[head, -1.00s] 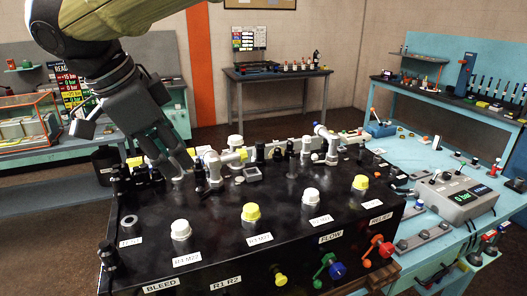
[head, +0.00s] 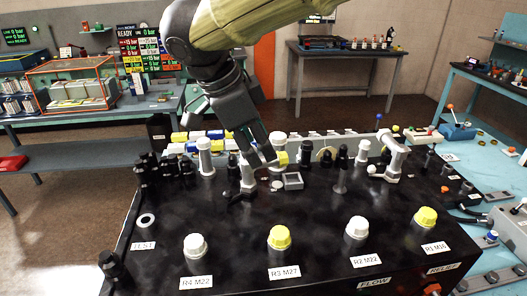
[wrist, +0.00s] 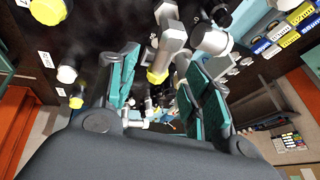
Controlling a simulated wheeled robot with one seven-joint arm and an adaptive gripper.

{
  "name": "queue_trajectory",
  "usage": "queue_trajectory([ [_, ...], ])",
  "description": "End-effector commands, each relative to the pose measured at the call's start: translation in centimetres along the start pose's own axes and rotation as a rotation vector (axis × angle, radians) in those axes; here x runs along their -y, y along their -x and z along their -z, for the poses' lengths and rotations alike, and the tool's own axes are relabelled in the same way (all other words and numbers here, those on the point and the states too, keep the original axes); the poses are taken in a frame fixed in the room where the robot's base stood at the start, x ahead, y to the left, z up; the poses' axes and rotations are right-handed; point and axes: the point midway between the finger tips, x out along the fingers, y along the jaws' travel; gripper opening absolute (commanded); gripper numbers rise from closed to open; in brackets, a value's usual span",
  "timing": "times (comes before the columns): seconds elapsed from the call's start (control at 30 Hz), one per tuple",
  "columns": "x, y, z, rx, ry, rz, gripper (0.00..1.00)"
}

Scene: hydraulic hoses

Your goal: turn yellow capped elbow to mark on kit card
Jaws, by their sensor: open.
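The yellow capped elbow (head: 281,159) is a pale grey fitting with a yellow cap, among the fittings at the back of the black bench top (head: 310,210). My gripper (head: 257,156) hangs over the bench from above, beside the elbow and close to its left. In the wrist view the fingers (wrist: 163,84) are spread apart. The yellow cap (wrist: 157,77) and grey elbow body (wrist: 173,38) show between them, but whether they lie at finger depth is unclear. I cannot pick out the kit card or its mark with certainty.
White and black upright fittings stand close around the elbow, with a small grey square tray (head: 293,181) in front. White and yellow knobs, such as the R3 M27 knob (head: 279,237), line the front. Yellow, blue and white blocks (head: 190,142) lie behind.

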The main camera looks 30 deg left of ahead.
Motion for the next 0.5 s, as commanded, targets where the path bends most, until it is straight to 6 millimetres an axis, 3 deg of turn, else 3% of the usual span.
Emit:
queue_trajectory([
  [0.2, 0.0, -3.1, 0.0, 0.001, 0.002, -0.002, 0.49],
  [0.5, 0.0, -4.8, -0.2, 0.002, 0.003, 0.000, 0.49],
])
